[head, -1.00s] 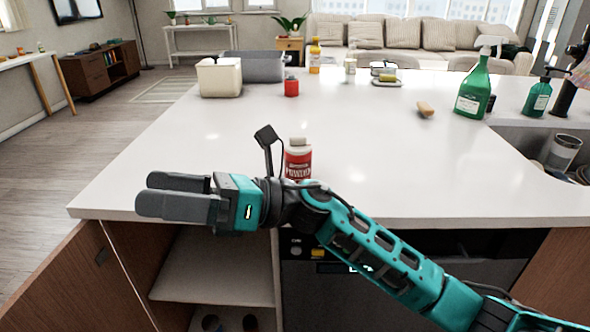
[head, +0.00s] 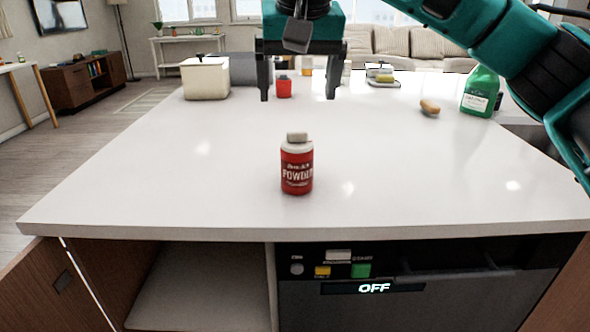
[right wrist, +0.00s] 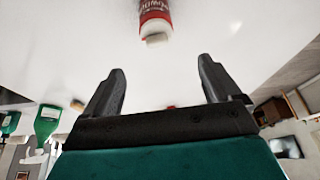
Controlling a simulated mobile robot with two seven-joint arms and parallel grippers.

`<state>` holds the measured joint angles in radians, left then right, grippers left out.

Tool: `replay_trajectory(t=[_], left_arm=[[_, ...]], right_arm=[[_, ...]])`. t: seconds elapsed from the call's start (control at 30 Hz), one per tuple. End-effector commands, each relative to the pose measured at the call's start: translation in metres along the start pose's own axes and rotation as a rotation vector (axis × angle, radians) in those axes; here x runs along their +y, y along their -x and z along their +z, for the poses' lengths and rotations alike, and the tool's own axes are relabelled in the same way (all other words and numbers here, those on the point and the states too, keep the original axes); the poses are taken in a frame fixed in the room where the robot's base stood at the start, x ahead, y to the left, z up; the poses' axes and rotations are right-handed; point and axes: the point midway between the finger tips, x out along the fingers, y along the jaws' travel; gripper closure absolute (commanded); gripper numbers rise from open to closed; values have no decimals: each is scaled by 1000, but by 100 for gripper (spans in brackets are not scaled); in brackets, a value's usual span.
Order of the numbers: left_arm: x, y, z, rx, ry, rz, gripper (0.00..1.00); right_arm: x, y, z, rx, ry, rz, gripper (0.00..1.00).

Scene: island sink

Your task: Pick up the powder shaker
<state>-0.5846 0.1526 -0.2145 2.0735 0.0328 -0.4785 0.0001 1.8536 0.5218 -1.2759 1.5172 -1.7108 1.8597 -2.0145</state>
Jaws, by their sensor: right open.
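The powder shaker (head: 297,166) is a red bottle with a white cap and a "POWDER" label. It stands upright on the white counter, near its front edge. My right gripper (head: 299,92) hangs above and beyond the shaker in the head view, fingers pointing down, open and empty. In the right wrist view the shaker (right wrist: 154,20) shows at the top, past the spread fingertips (right wrist: 160,72) and apart from them. My left gripper is not in view.
The white counter (head: 200,190) is clear around the shaker. Farther back are a cream box (head: 205,79), a small red jar (head: 284,87), a sponge (head: 429,107) and a green spray bottle (head: 480,92). A dishwasher (head: 420,290) is below the front edge.

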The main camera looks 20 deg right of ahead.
Motion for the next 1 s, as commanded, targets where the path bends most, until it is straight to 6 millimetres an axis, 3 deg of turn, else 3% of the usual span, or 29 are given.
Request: replay_trajectory(t=[0.33, 0.67, 1.0], left_arm=[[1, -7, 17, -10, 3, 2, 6], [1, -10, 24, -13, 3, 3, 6], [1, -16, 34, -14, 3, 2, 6]], right_arm=[[3, -59, 1, 2, 1, 8, 9], [3, -83, 3, 3, 2, 7, 9], [3, -125, 10, 3, 2, 5, 9]])
